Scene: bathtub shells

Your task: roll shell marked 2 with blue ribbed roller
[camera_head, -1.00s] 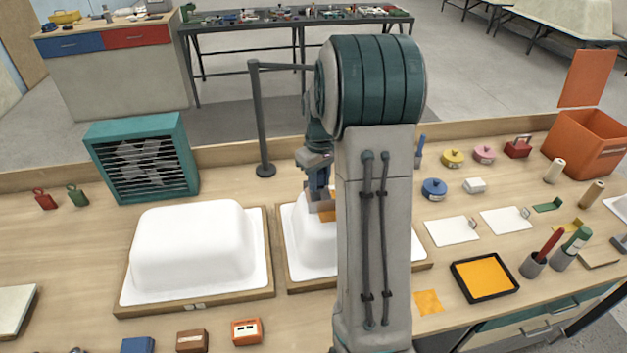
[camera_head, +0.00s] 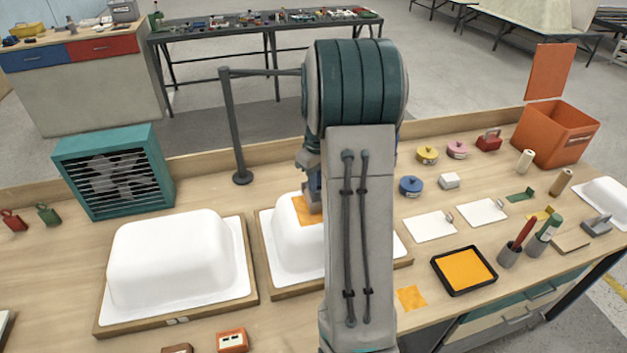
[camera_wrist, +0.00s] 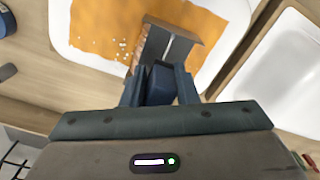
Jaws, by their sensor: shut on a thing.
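A white shell (camera_head: 285,236) stands on a wooden-edged board at mid-bench, partly hidden by my arm. An orange sheet or coating (camera_head: 305,212) covers part of its top. In the wrist view the orange area (camera_wrist: 100,28) is broad, with white specks near the tool. My gripper (camera_wrist: 160,88) is shut on a dark blue handle (camera_wrist: 162,82) with a grey, angular head (camera_wrist: 172,42) over the orange area; contact is unclear. A second white shell (camera_head: 170,258) stands bare to the left. I cannot read a number on either.
A teal fan box (camera_head: 112,170) and dark post (camera_head: 236,130) stand behind the shells. An orange tray (camera_head: 492,286), white cards (camera_head: 430,227), tool cups (camera_head: 509,257) and an orange bin (camera_head: 556,135) are to the right. A small shell (camera_head: 607,200) is at the far right.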

